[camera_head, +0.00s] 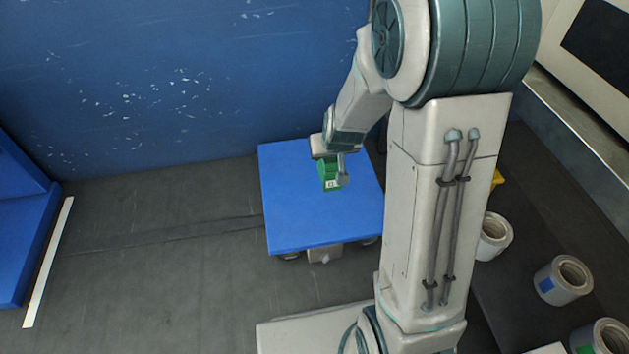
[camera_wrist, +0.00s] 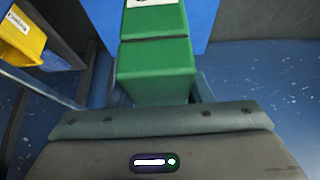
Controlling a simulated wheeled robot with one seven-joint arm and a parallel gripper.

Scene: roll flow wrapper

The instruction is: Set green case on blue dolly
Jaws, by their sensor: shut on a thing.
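The green case (camera_head: 328,177) is a small green box with a white label. My gripper (camera_head: 334,163) is shut on it, and it appears over the flat top of the blue dolly (camera_head: 310,225) in the head view. I cannot tell whether the case touches the dolly or hangs above it. In the wrist view the green case (camera_wrist: 155,65) juts out from my gripper (camera_wrist: 155,95), with a dark seam across it. Part of the blue dolly (camera_wrist: 202,22) shows behind it there.
Several grey rolls (camera_head: 562,279) stand on the dark surface at the right, beyond my arm. A yellow bin (camera_wrist: 20,38) is at the left in the wrist view. A blue wall (camera_head: 180,80) rises behind the dolly. The dark floor (camera_head: 170,270) left of the dolly is clear.

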